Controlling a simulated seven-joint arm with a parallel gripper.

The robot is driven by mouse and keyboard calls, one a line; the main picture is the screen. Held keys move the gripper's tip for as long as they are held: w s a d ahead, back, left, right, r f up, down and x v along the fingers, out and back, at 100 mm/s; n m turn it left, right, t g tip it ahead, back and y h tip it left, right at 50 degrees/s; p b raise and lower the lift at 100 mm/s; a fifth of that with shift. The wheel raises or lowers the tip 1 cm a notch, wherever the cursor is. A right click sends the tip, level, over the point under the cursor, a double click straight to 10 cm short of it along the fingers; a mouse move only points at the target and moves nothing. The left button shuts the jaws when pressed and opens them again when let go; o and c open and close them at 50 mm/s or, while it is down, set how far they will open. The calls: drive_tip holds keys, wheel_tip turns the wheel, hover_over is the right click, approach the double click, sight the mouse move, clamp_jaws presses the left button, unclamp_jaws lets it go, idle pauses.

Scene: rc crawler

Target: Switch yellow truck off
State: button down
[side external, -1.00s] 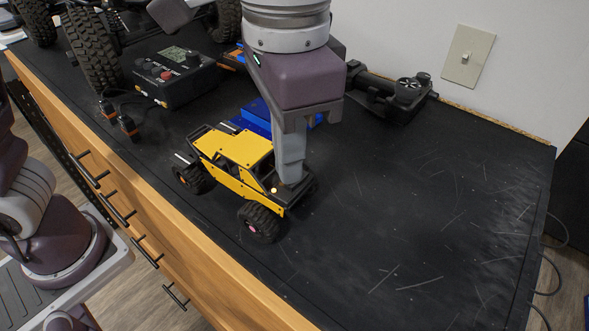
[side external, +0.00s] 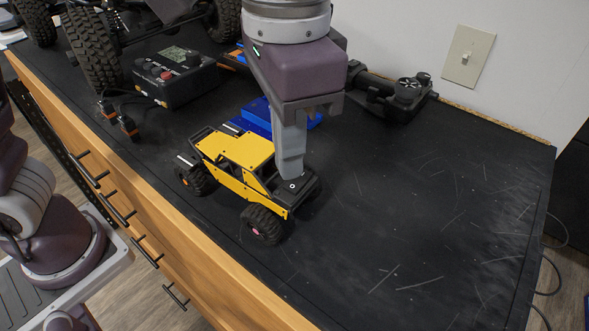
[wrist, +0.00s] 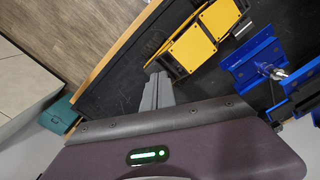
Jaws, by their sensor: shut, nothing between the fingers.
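The yellow truck (side external: 247,150), a crawler with black wheels and a black front deck, stands on the black bench top near its front edge. In the wrist view its yellow panels (wrist: 192,50) show at the top. My gripper (side external: 290,177) points down with its fingers shut and empty. Its fingertips are at the truck's front deck, behind a small pale spot. I cannot tell whether they touch it. In the wrist view the fingers (wrist: 157,78) reach the truck's near end. The fingers hide part of the deck, and no switch can be made out clearly.
A blue part (side external: 258,112) lies behind the truck. A black control box (side external: 175,78) and a large-wheeled vehicle (side external: 95,60) stand at the back left. A black handheld device (side external: 395,95) lies by the wall. The bench top on the right is clear.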

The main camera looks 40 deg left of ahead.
sight(289, 184)
drive_tip(key=shift+r, duration=2.65)
drive_tip(key=shift+n+t+h, duration=0.3)
drive_tip(key=shift+n+t, duration=0.4)
drive_tip(key=shift+n, duration=0.2)
drive_tip(key=a, duration=0.8)
drive_tip(key=shift+s+a+r, duration=0.3)
drive_tip(key=shift+s+r, duration=0.05)
drive_tip(key=s+a+f+n+t, duration=0.2)
drive_tip(key=s+a+f, duration=0.2)
drive_tip(key=a, duration=0.2)
drive_tip(key=s+a+f+n+t, duration=0.2)
drive_tip(key=s+a+f, duration=0.2)
drive_tip(key=a, duration=0.3)
